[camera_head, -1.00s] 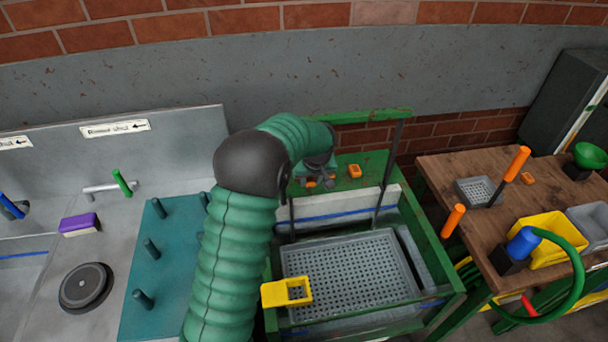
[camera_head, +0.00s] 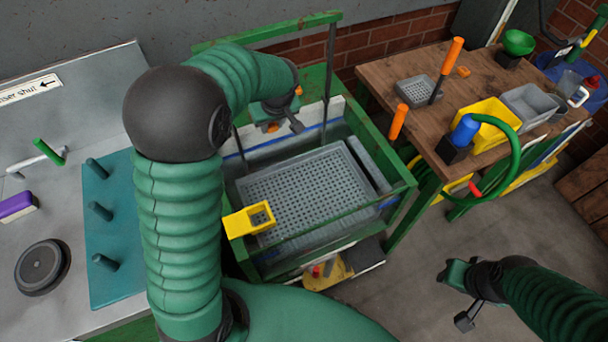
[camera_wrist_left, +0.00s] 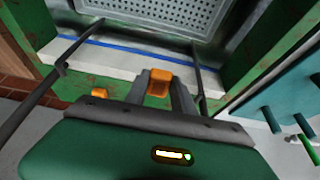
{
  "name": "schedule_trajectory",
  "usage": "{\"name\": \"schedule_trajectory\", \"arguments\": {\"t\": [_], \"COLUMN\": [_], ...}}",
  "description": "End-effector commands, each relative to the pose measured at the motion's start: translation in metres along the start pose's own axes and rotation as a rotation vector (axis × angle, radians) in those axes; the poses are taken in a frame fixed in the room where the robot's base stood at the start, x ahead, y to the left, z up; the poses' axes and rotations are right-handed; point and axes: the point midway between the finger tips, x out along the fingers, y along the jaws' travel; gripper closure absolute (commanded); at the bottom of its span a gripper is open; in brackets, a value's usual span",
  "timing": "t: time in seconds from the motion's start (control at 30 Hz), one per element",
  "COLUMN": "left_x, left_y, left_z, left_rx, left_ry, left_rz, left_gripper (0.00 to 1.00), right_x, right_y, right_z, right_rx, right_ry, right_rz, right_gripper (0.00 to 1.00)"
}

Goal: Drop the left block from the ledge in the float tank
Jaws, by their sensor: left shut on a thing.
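My left gripper (camera_head: 284,123) is shut on an orange block (camera_head: 271,127), beside the back wall of the float tank. In the left wrist view the block (camera_wrist_left: 158,80) sits between the fingers. A second orange block (camera_head: 298,91) shows past the gripper in the head view; in the wrist view it (camera_wrist_left: 100,93) lies on the green ledge (camera_wrist_left: 78,92). The float tank (camera_head: 404,184) has a green frame and a grey perforated tray (camera_head: 310,190) inside. My right gripper (camera_head: 459,298) is at lower right, away from the tank; its jaw opening is unclear.
A yellow square piece (camera_head: 248,220) sits at the tank's front left corner. Dark upright posts (camera_head: 330,62) stand at the tank's back. A wooden table (camera_head: 408,70) with bins and orange-handled tools stands right. A teal board with pegs (camera_head: 107,190) lies left.

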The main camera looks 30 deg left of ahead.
Motion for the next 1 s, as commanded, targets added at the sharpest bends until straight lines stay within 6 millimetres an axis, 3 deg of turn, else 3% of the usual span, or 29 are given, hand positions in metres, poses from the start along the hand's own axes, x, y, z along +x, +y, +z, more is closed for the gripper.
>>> {"name": "schedule_trajectory", "arguments": {"t": [0.17, 0.33, 0.5, 0.67, 1.0], "left_x": [-0.019, -0.053, -0.073, -0.071, -0.027], "left_y": [0.014, 0.029, 0.031, 0.03, 0.03], "left_z": [0.021, 0.075, 0.116, 0.13, 0.148], "left_rx": [0.076, 0.235, 0.343, 0.37, 0.368], "left_ry": [0.001, 0.006, 0.007, 0.006, 0.007], "left_rz": [0.023, 0.086, 0.141, 0.158, 0.157], "left_gripper": [1.0, 1.0, 1.0, 1.0, 1.0], "right_x": [-0.026, -0.071, -0.095, -0.093, -0.053], "right_y": [0.0, 0.0, 0.0, 0.0, 0.0], "right_z": [-0.006, -0.017, -0.022, -0.022, -0.012], "right_rx": [0.0, 0.0, 0.0, 0.0, 0.0], "right_ry": [0.0, 0.0, 0.0, 0.0, 0.0], "right_rz": [0.0, 0.0, 0.0, 0.0, 0.0], "right_gripper": [0.64, 0.64, 0.64, 0.64, 0.64]}}
